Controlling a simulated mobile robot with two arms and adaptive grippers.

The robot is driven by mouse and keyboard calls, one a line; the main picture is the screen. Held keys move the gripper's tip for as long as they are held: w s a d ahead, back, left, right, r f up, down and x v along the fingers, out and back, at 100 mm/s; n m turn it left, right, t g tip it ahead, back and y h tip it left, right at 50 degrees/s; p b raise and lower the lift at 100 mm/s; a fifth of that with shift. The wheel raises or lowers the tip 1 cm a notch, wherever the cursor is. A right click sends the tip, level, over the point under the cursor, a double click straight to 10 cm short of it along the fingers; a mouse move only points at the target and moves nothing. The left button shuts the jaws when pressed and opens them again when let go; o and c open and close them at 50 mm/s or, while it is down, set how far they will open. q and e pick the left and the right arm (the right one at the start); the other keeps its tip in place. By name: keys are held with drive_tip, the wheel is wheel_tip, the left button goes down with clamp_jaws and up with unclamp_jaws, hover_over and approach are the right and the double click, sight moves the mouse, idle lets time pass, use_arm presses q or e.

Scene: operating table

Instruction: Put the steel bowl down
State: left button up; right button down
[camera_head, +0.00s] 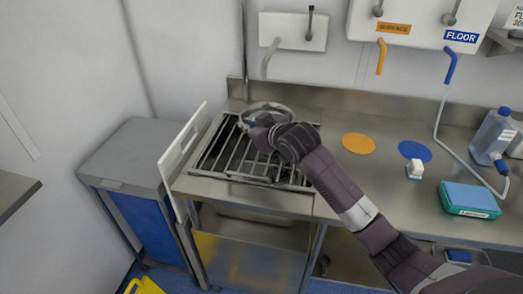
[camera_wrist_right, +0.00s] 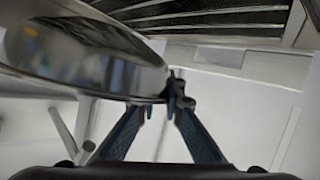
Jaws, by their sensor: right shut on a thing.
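The steel bowl (camera_head: 268,106) shows as a shiny rim over the back part of a slatted metal rack (camera_head: 236,162). In the right wrist view the bowl (camera_wrist_right: 90,55) is large and shiny at the upper left. My right gripper (camera_head: 254,121) is shut on the bowl's rim. In the right wrist view the fingers of my right gripper (camera_wrist_right: 174,95) meet at the bowl's edge. The wrist hides part of the bowl in the head view. I cannot tell whether the bowl touches the rack. My left gripper is not in view.
A white upright panel (camera_head: 182,158) borders the rack on the left. On the steel counter right of the rack are an orange disc (camera_head: 358,143), a blue disc (camera_head: 414,151), a small white block (camera_head: 415,170) and a teal box (camera_head: 469,199). A bottle (camera_head: 492,135) stands far right.

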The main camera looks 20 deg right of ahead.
drive_tip(key=shift+w+a+r+m+h, duration=0.2)
drive_tip(key=shift+w+r, duration=0.25)
drive_tip(key=shift+w, duration=0.2)
drive_tip(key=shift+w+a+r+m+h, duration=0.1)
drive_tip(key=shift+w+a+r+h, duration=0.1)
drive_tip(key=shift+w+r, duration=0.3)
hover_over(243, 149)
wheel_tip(243, 149, down, 4)
wheel_tip(243, 149, down, 6)
drive_tip(key=shift+r, duration=0.25)
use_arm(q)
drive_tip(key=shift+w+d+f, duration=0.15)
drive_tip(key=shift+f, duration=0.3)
use_arm(e)
drive_tip(key=c, duration=2.1)
unclamp_jaws()
